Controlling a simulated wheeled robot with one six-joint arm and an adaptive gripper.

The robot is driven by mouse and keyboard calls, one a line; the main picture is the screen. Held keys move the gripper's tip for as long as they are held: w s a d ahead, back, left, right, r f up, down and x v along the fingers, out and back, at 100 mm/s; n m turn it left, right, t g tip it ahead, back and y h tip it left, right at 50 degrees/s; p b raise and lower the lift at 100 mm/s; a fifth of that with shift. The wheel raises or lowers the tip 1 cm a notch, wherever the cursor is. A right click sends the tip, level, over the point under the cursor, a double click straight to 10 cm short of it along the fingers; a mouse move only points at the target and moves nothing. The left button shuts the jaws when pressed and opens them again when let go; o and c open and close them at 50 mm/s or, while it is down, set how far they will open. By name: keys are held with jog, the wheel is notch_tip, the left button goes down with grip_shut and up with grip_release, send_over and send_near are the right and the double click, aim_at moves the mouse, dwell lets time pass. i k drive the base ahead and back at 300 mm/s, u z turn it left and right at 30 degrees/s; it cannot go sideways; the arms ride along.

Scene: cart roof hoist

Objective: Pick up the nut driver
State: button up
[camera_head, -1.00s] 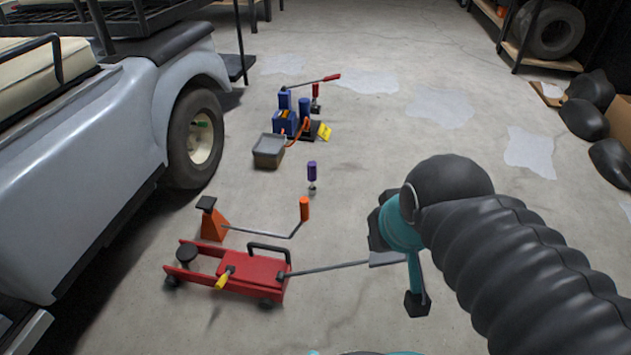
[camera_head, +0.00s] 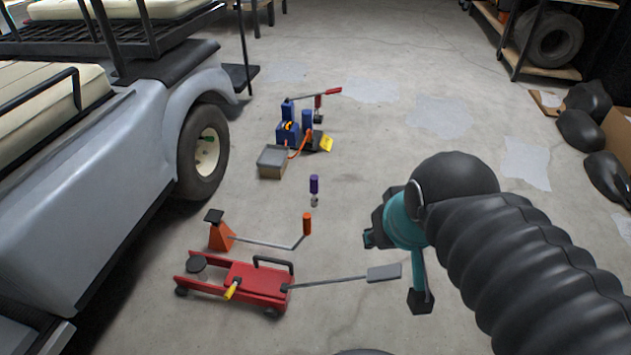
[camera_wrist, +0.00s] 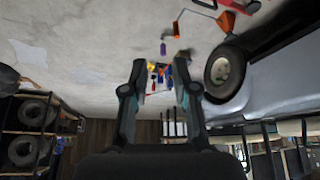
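In the head view my arm fills the lower right, and the gripper is apart from the purple tool.
A red floor jack (camera_head: 255,279) with a long handle lies in front, an orange jack stand (camera_head: 220,236) and an orange-handled crank (camera_head: 306,223) behind it. A grey box (camera_head: 271,161) and blue equipment (camera_head: 288,132) stand farther back.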

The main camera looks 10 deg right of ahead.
aim_at(314, 179)
jog(key=z, duration=0.55)
jog(key=k, duration=0.65)
jog(key=z, duration=0.95)
jog(key=i, duration=3.1)
jog(key=u, duration=1.8)
jog(key=i, duration=1.05)
jog(key=u, duration=0.95)
